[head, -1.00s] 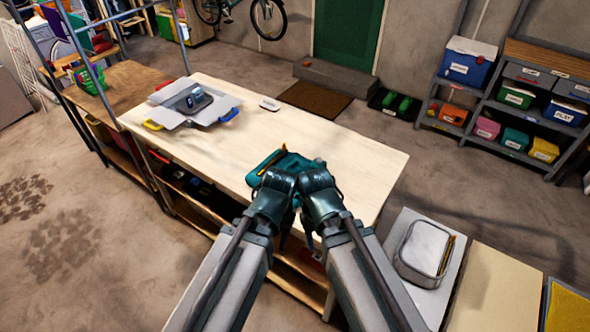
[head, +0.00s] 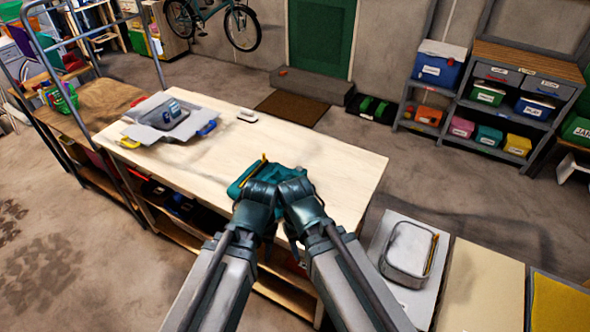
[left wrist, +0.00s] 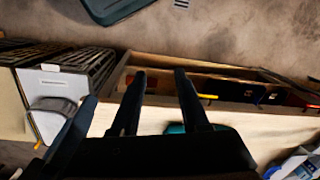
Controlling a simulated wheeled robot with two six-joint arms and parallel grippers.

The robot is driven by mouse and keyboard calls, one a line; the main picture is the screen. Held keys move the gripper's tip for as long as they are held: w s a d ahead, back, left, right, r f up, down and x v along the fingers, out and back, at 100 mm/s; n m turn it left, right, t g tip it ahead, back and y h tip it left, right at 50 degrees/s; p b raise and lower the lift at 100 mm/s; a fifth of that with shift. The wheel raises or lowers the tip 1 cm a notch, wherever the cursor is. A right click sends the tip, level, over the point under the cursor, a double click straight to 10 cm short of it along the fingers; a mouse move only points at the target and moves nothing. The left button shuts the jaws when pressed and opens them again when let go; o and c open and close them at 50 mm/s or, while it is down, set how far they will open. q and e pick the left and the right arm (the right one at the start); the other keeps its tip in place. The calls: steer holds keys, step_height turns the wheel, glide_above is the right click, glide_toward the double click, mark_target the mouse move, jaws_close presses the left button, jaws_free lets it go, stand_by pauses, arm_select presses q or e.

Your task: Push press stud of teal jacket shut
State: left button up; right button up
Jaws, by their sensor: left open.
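The teal jacket (head: 250,174) lies folded small on the wooden worktable, near its front edge, with something thin and yellow on it. My two hands hide its near part. I cannot make out the press stud. My left gripper (left wrist: 159,73) is open and empty in the left wrist view, with two dark parallel fingers apart. A strip of teal (left wrist: 200,127) shows behind its fingers. In the head view its hand is in front of the jacket, close beside my right gripper (head: 296,198). The right fingers are hidden; contact with the jacket cannot be told.
The worktable (head: 320,165) is mostly clear right of the jacket. A grey open-flapped box (head: 150,133) stands at its far left, and a small white item (head: 247,115) at the back edge. A lower white surface with a grey case (head: 409,250) is at right.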

arm_select(q)
steer(key=shift+c, duration=0.2)
stand_by(0.3)
jaws_close()
stand_by(1.5)
